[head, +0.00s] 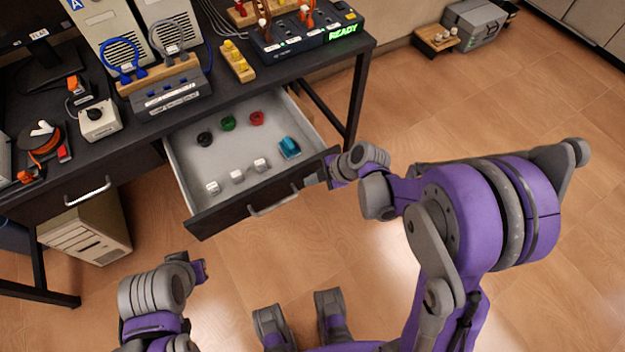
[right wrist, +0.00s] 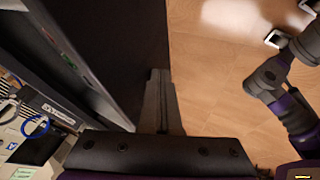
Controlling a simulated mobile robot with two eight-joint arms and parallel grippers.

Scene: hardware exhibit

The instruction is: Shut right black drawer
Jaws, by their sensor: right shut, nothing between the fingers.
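The right black drawer (head: 258,200) is pulled out from under the black desk, its pale inside showing. Its black front has a metal handle (head: 273,203). My right gripper (head: 316,178) is at the right end of that front, shut and empty. In the right wrist view the closed fingers (right wrist: 158,98) are beside the dark drawer front (right wrist: 118,45); I cannot tell whether they touch it. My left gripper (head: 201,271) is low, in front of the desk and apart from the drawer; its finger opening cannot be made out.
The drawer holds black, green and red rings, several small white blocks and a blue item (head: 289,148). A left drawer with a handle (head: 87,192) looks closed. A computer tower (head: 88,232) stands below it. A desk leg (head: 357,100) is behind my right gripper. The floor at right is mostly clear.

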